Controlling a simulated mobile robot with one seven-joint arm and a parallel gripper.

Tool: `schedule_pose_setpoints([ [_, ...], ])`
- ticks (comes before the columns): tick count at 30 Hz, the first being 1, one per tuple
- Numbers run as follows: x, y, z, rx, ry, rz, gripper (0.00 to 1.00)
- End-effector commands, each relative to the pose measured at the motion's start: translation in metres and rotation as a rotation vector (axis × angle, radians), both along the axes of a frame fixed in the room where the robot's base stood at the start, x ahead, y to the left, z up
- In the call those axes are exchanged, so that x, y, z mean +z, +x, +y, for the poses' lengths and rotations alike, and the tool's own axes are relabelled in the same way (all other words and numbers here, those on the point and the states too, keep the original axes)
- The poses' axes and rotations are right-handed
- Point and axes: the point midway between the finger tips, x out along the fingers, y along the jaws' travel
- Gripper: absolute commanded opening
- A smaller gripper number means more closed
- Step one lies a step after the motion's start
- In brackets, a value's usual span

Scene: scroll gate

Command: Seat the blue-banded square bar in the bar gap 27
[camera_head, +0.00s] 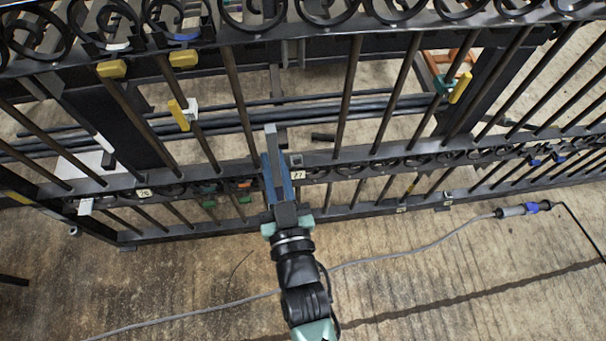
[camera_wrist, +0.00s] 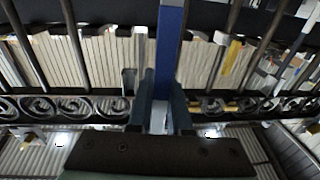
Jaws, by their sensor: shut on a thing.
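My gripper (camera_head: 278,172) is shut on a square bar (camera_head: 270,138), whose grey end stands up past the fingers in the head view. In the wrist view the bar (camera_wrist: 170,38) shows a broad blue face above my fingers (camera_wrist: 162,92) and a pale grey part between them. The number plate 27 (camera_head: 298,174) is on the lower scroll rail, just right of my gripper. A small square fitting (camera_head: 296,160) sits on the rail above it. The bar is in front of the gate near this gap; I cannot tell whether it touches the rail.
The dark iron gate (camera_head: 349,90) spans the view, with round bars and scroll rails. Plate 26 (camera_head: 143,193) is farther left. Yellow-handled clamps (camera_head: 181,114) hang on it.

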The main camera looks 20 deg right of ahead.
Motion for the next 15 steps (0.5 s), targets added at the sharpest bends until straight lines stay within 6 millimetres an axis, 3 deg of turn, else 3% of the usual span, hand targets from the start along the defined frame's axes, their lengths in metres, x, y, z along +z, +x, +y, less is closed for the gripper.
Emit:
schedule_pose_setpoints([
  [1, -0.013, 0.003, -0.009, -0.017, -0.003, -0.018, 0.0],
  [4, -0.019, 0.005, -0.022, -0.041, -0.006, -0.026, 0.0],
  [15, -0.024, 0.003, -0.054, -0.096, -0.018, -0.046, 0.0],
])
